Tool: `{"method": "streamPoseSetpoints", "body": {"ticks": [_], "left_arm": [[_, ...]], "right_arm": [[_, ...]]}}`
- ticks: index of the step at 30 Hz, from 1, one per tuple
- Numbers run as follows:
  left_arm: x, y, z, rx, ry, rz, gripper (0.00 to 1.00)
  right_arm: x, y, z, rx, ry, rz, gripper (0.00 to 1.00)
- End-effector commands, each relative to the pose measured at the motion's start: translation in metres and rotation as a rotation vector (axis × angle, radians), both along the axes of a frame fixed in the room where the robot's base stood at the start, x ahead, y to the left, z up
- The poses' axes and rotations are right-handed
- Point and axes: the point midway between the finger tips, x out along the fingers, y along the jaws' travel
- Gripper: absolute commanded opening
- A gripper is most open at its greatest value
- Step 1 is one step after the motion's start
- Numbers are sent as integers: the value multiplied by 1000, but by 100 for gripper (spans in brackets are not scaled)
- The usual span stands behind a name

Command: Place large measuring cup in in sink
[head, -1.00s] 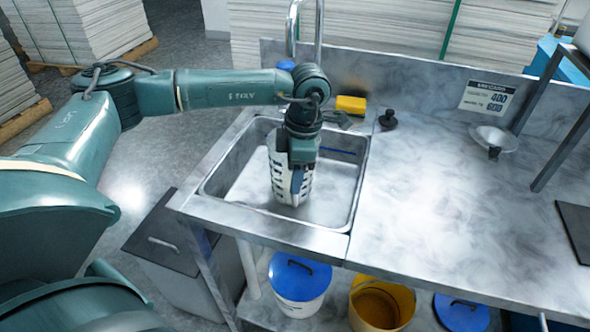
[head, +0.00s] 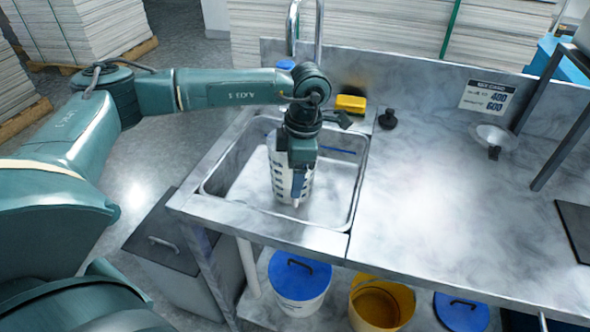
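The large measuring cup (head: 277,172) is white with dark markings and stands upright, or nearly so, inside the sink (head: 236,182). My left gripper (head: 298,190) is over the cup's near right side, its fingers pointing down in front of the cup. The fingers overlap the cup, and I cannot tell whether they are closed on its handle or apart from it. The cup's handle and much of its rim are hidden behind the gripper. My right gripper is not in view.
A tall faucet (head: 292,30) stands behind the sink, with a yellow sponge (head: 351,104) and a black stopper (head: 387,119) at its back right. A metal scoop-like dish (head: 494,137) lies farther right. The counter (head: 430,200) right of the sink is mostly clear.

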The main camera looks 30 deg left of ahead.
Motion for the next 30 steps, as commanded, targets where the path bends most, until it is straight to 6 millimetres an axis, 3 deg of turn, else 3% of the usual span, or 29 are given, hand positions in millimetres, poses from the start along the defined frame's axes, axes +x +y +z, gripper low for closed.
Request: {"method": "streamPoseSetpoints", "body": {"ticks": [16,21,30], "left_arm": [[9,-11,102,-1,-5,0,71],[9,-12,117,-2,-2,-1,71],[9,-12,119,0,-1,-1,71]], "right_arm": [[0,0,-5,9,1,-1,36],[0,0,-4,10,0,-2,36],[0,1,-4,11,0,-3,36]]}}
